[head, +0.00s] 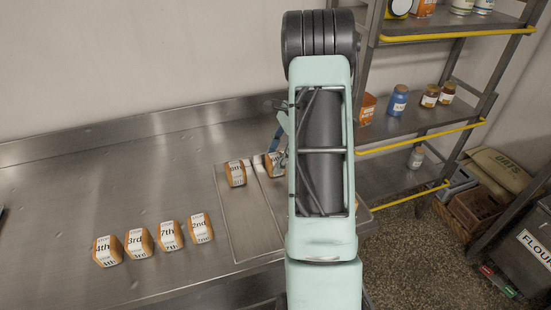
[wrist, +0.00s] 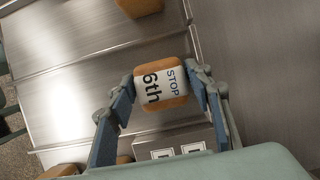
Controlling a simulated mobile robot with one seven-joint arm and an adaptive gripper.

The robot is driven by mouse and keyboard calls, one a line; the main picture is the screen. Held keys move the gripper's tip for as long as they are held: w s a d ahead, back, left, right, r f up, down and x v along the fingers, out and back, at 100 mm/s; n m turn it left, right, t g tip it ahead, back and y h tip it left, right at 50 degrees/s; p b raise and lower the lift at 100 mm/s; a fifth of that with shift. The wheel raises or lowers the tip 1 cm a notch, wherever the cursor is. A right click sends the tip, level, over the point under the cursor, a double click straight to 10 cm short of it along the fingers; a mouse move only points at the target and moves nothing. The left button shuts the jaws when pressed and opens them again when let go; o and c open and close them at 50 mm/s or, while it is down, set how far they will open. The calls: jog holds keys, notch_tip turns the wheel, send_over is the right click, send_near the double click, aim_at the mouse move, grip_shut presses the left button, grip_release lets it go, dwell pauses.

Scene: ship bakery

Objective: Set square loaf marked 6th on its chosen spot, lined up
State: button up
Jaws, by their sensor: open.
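The square loaf marked 6th (wrist: 160,85) is brown with a white band reading "STOP" and "6th" in the wrist view. It sits between the two blue fingers of my gripper (wrist: 163,83), one finger on each side. The jaws are open; I cannot tell whether either finger touches the loaf. In the head view a loaf (head: 273,166) sits beside my gripper on the inset metal panel (head: 247,215), partly hidden by my arm; its mark is unreadable there.
Another loaf (head: 236,174) stands just left on the panel. Loaves marked 4th (head: 107,251), 3rd (head: 138,243), 7th (head: 169,236) and 2nd (head: 201,228) form a row at left. A shelf rack (head: 420,120) stands at right.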

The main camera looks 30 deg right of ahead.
jog(key=v, duration=1.2)
jog(key=shift+r, duration=0.15)
